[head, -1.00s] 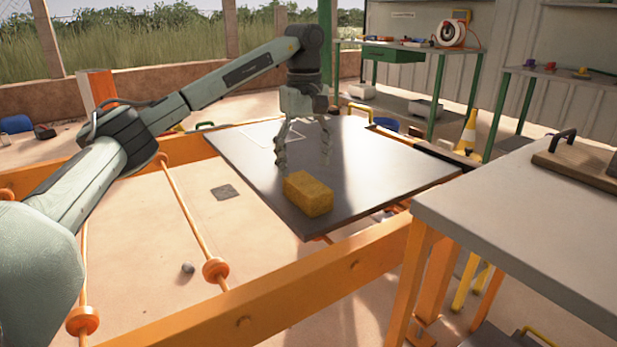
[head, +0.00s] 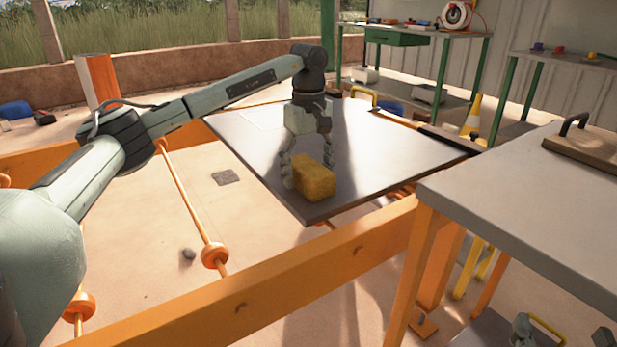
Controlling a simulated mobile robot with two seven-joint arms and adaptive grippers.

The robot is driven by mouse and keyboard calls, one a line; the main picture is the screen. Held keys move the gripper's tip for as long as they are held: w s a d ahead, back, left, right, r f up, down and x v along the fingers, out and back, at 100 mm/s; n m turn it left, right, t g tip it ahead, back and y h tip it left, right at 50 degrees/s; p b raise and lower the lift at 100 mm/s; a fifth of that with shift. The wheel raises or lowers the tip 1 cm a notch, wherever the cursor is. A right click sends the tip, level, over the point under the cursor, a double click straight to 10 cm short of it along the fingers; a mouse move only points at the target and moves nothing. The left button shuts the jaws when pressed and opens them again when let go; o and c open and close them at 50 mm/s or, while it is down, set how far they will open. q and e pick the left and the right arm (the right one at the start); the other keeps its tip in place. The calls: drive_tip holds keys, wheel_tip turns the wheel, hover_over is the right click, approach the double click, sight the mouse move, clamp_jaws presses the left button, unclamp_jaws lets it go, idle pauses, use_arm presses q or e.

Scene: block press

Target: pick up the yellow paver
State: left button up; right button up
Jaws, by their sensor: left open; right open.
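The yellow paver (head: 315,183) is a rough block lying on the dark flat plate (head: 395,160) near its front edge. My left gripper (head: 308,171) is open and pointing down over the paver. One finger is beside the paver's left side, and the other is at its far right side, partly behind it. I cannot tell whether either finger touches it.
An orange frame beam (head: 300,275) runs in front of the plate. A grey-topped table (head: 520,190) stands at the right, with a handled board (head: 590,150) on it. A green-legged bench (head: 440,75) and a traffic cone (head: 473,115) are behind. The plate around the paver is clear.

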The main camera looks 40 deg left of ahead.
use_arm(q)
drive_tip(key=shift+c, duration=0.3)
clamp_jaws()
drive_tip(key=shift+r, duration=0.1)
drive_tip(key=shift+r, duration=0.1)
